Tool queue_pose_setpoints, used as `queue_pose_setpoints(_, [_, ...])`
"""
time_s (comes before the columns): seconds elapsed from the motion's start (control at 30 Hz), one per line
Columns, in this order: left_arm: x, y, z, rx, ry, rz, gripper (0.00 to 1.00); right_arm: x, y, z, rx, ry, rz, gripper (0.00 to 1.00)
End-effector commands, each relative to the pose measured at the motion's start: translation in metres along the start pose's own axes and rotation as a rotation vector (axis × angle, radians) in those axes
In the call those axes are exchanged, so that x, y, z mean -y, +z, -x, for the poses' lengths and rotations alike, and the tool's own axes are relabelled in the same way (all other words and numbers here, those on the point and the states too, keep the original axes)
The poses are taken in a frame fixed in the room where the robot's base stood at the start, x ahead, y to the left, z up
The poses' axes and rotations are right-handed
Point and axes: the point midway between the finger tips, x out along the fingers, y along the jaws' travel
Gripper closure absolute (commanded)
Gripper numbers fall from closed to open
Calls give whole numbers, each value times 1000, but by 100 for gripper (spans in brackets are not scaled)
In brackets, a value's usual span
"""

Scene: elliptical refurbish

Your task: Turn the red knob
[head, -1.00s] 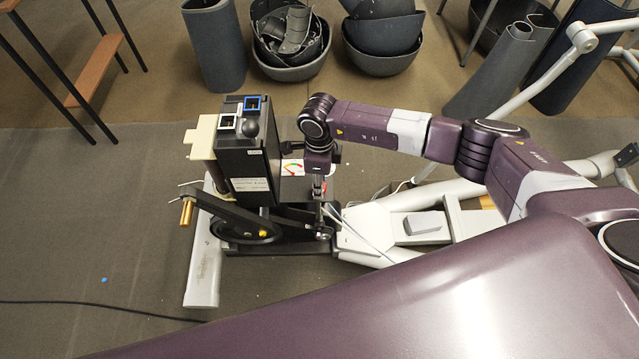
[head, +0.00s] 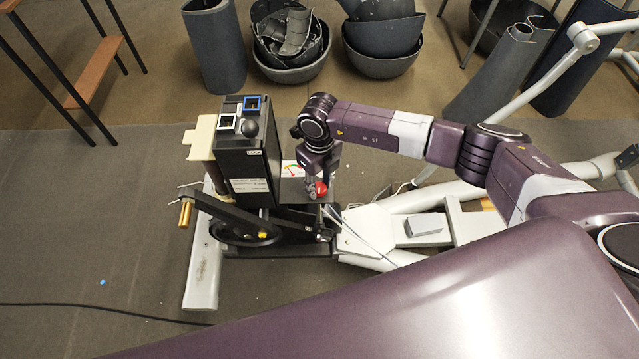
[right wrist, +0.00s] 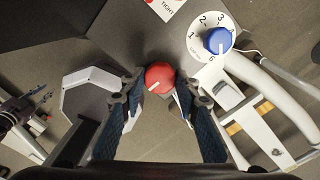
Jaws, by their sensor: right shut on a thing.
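The red knob (head: 321,189) is on the dark elliptical machine (head: 246,165), at its right side in the head view. In the right wrist view the red knob (right wrist: 160,77) sits between my fingertips, with its white mark pointing to the lower left. My right gripper (head: 316,184) reaches down from above and is shut on the red knob. In the right wrist view my right gripper (right wrist: 160,92) has one finger on each side of it.
A blue knob (right wrist: 217,41) on a numbered white dial is close to the right of the red knob. A gauge label (head: 292,168) is beside my gripper. A crank arm (head: 230,215) and white frame bars (head: 450,195) surround the machine. Dark bowls (head: 383,40) stand behind.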

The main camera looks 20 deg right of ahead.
Motion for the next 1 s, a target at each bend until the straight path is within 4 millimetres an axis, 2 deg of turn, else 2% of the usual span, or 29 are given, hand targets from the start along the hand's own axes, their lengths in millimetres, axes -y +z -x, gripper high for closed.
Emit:
queue_pose_setpoints(0.57, [0, 0, 0, 1, 0, 0, 75, 1, 3, 3, 8, -1, -30, 95])
queue_pose_setpoints(0.6, [0, 0, 0, 1, 0, 0, 75, 1, 3, 3, 8, -1, -30, 66])
queue_pose_setpoints(0.7, [0, 1, 0, 1, 0, 0, 75, 0, 2, 2, 6, -1, -29, 55])
queue_pose_setpoints(0.73, [0, 1, 0, 1, 0, 0, 75, 0, 2, 2, 6, -1, -29, 53])
queue_pose_setpoints(1.0, [2, 3, 0, 4, -2, 0, 75, 0, 1, 2, 3, 0, -29, 53])
